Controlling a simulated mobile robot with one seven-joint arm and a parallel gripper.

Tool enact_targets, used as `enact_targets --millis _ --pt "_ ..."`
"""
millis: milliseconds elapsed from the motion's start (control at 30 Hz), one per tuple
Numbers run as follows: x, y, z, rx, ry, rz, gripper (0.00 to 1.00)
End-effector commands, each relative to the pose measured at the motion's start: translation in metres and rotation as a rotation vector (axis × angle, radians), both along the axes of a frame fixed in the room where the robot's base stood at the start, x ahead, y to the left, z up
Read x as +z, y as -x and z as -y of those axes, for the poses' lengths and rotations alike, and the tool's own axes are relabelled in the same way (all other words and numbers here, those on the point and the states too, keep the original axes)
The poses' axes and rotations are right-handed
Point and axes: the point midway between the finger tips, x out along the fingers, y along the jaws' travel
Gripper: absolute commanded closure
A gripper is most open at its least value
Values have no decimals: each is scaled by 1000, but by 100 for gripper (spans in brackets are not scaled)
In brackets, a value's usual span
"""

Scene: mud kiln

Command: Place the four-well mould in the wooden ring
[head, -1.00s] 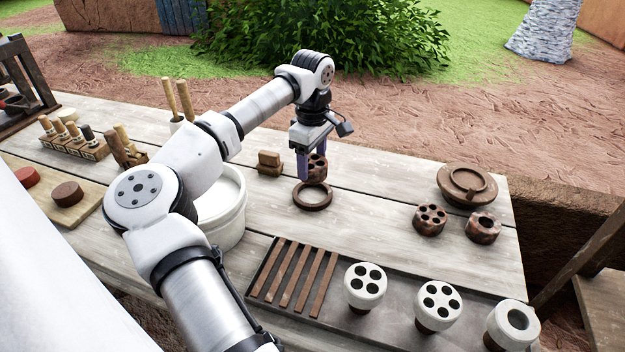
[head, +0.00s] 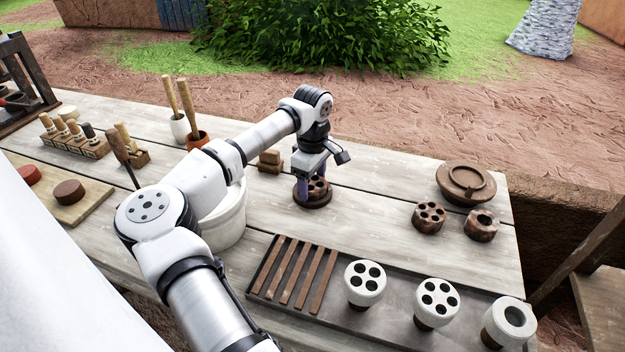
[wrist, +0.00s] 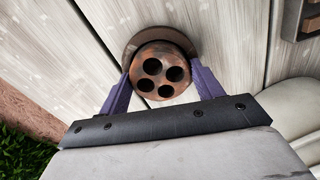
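The brown four-well mould (head: 319,184) is upright between the fingers of my gripper (head: 313,182), its four holes facing up. In the wrist view the mould (wrist: 161,84) has a purple finger against each side, and the gripper (wrist: 160,78) looks shut on it. The wooden ring (head: 317,205) lies flat on the table directly below the mould. In the wrist view the ring (wrist: 160,33) shows past the mould's upper edge; the rest is hidden. I cannot tell whether the mould's base is inside the ring or just above it.
A small brown block (head: 270,161) lies left of the ring and a white tub (head: 228,225) stands nearer. A dark tray (head: 395,322) with strips and white moulds is in front. Brown moulds (head: 429,217) stand right. The table between is clear.

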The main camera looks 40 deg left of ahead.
Motion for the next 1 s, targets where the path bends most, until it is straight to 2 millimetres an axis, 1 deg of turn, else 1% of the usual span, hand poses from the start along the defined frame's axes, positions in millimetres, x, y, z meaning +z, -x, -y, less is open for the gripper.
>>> enact_targets --millis 33,100,133,367,533,667,900,1000 --pt "0 0 0 0 0 0 28" --pt "0 0 0 0 0 0 18" --pt "0 0 0 0 0 0 16" --pt "0 0 0 0 0 -1 16" --pt "9 0 -1 1 -2 0 16" --pt "32 -1 -1 1 -3 2 16" --pt "85 -1 -1 1 -4 1 16" --pt "102 -1 -1 1 -3 1 16"
